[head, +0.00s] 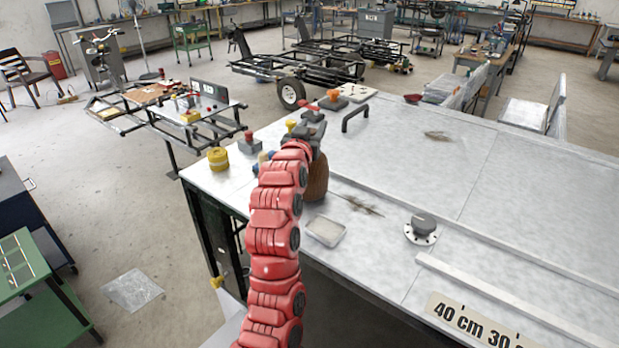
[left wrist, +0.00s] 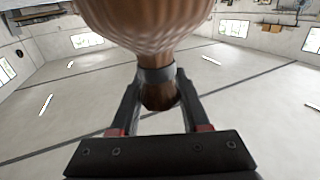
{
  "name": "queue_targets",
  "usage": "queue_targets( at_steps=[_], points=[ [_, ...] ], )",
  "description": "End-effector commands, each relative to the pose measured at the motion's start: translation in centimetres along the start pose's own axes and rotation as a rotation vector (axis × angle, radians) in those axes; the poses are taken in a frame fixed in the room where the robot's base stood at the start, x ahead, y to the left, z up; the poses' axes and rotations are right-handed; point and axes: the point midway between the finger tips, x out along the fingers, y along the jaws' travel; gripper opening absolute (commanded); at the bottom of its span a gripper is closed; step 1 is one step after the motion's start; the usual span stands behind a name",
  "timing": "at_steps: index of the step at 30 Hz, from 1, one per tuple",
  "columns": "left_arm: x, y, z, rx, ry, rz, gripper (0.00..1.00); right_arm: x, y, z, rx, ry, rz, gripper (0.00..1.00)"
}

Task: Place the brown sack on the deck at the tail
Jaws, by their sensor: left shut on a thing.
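The brown sack (head: 318,178) shows in the head view just right of my red left arm, which hides part of it. In the left wrist view the sack (left wrist: 150,25) fills the top, and its narrow neck sits between the two fingers. My left gripper (left wrist: 158,88) is shut on that neck. In the head view my left gripper (head: 312,138) is over the left end of the pale grey deck (head: 480,185). I cannot tell whether the sack touches the deck. My right gripper is not in view.
Near the sack stand a shallow grey tray (head: 326,231), a yellow roll (head: 218,158) and a black handle (head: 355,117). A round grey knob (head: 423,224) and a long rail (head: 500,292) with a centimetre plate lie to the right. The deck's right part is mostly clear.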

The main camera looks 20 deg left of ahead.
Motion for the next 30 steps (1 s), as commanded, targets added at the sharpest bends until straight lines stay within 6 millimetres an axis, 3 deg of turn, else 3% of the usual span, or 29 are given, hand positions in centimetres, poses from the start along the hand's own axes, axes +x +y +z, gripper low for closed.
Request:
queue_targets(
  at_steps=[1, 11, 30],
  points=[
    [0.1, 0.1, 0.7, 0.0, -0.015, 0.002, 0.0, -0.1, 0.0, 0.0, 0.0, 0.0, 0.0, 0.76],
    [0.1, 0.1, 0.6, 0.001, -0.014, 0.002, 0.0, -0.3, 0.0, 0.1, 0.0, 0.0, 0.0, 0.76],
    [-0.5, 0.3, -3.5, 0.0, 0.002, 0.002, 0.0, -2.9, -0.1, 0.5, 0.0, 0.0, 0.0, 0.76]
  ],
)
